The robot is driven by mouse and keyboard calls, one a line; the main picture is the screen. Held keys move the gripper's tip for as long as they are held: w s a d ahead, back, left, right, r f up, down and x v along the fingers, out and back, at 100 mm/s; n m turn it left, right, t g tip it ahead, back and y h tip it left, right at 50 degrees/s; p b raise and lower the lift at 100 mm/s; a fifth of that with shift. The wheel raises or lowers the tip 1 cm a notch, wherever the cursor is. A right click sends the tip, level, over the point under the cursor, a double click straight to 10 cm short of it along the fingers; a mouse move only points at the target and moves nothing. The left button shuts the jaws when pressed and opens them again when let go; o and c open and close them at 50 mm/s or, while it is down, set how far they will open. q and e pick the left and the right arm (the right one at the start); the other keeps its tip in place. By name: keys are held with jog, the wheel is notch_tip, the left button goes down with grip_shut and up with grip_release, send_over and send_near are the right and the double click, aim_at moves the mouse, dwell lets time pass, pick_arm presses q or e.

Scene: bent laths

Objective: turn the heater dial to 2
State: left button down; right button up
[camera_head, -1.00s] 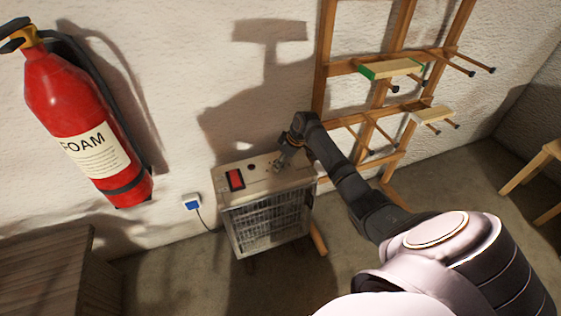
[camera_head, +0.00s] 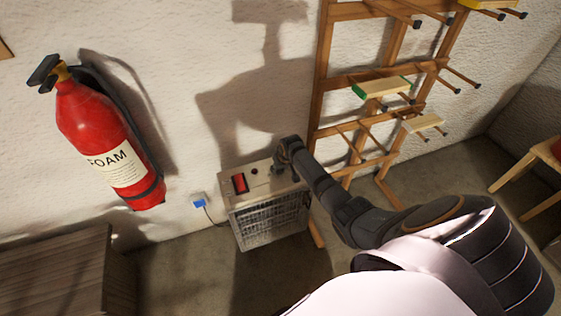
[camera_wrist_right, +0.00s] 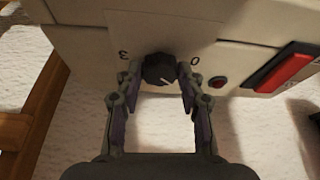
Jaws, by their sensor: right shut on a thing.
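The heater (camera_head: 270,218) is a pale box with a front grille, standing on the floor against the wall. Its dial (camera_wrist_right: 159,69) is a small black knob with a light pointer line, which points down and to the right in the right wrist view. A "3" shows left of the dial and a "0" right of it, both upside down. My right gripper (camera_wrist_right: 159,76) is shut on the dial, one finger on each side; in the head view it is at the heater's top right (camera_head: 280,166). Other dial marks cannot be made out. My left gripper is not in view.
A red switch (camera_head: 239,183) and a small red lamp (camera_wrist_right: 218,82) sit beside the dial. A wooden rack (camera_head: 318,100) with pegs stands right of the heater. A fire extinguisher (camera_head: 105,135) hangs on the left wall, above a wooden cabinet (camera_head: 55,270). A blue plug (camera_head: 199,202) is in the wall.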

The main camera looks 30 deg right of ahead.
jog(key=shift+a+r+m+h+p, duration=0.15)
jog(key=shift+m+p, duration=0.15)
jog(key=shift+m, duration=0.2)
jog(key=shift+a+r+m+h+p, duration=0.15)
jog(key=shift+m+p, duration=0.1)
jog(key=shift+m, duration=0.25)
jog(key=shift+d+f+m+h+p, duration=0.15)
jog(key=shift+m+h+p, duration=0.25)
jog(key=shift+m, duration=0.5)
jog(key=shift+w+f+m+g+h, duration=0.15)
jog(key=shift+m+g+h, duration=0.2)
jog(key=shift+m, duration=0.55)
jog(key=shift+a+m+h, duration=0.2)
jog(key=shift+m+h, duration=0.05)
jog(key=shift+m, duration=0.65)
jog(key=m+g+b, duration=0.1)
jog(key=m+b, duration=0.1)
jog(key=m, duration=0.1)
jog(key=shift+w+f+m+g+h, duration=0.2)
jog(key=shift+m+g+h, duration=0.1)
jog(key=shift+g+h, duration=0.1)
jog(key=m+g+b, duration=0.1)
jog(key=m+b, duration=0.2)
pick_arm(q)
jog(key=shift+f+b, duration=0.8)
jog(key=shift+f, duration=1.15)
pick_arm(e)
jog(key=shift+w+a+r+m+g, duration=0.15)
jog(key=shift+m+g, duration=0.2)
jog(key=shift+m, duration=0.65)
